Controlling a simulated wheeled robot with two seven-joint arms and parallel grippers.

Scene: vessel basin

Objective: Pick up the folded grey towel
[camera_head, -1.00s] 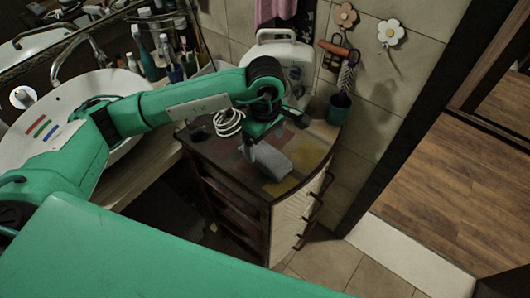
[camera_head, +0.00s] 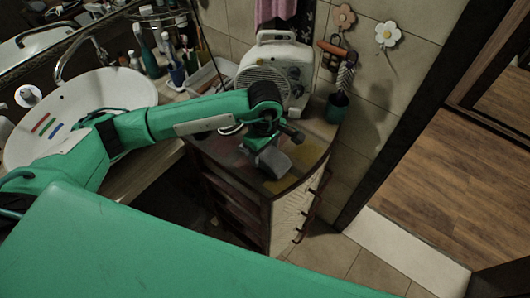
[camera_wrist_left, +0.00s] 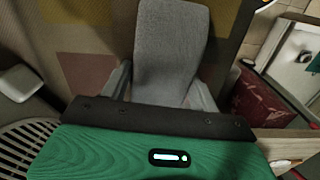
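The folded grey towel (camera_head: 274,163) lies on the top of the corner cabinet (camera_head: 310,155), near its front edge. My left gripper (camera_head: 266,150) is right over it in the head view and hides part of it. In the left wrist view the towel (camera_wrist_left: 173,45) runs up the middle as a grey padded strip. The two grey fingers of my left gripper (camera_wrist_left: 160,85) stand apart, one along each side of its near end. The gripper looks open; whether the fingers press on the towel is not clear. My right gripper is not in view.
A white fan heater (camera_head: 268,72) stands behind the gripper against the wall. A green cup (camera_head: 337,107) with a brush is at the cabinet's back right. The sink (camera_head: 85,100) and several bottles are left. Open floor (camera_head: 440,180) lies to the right.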

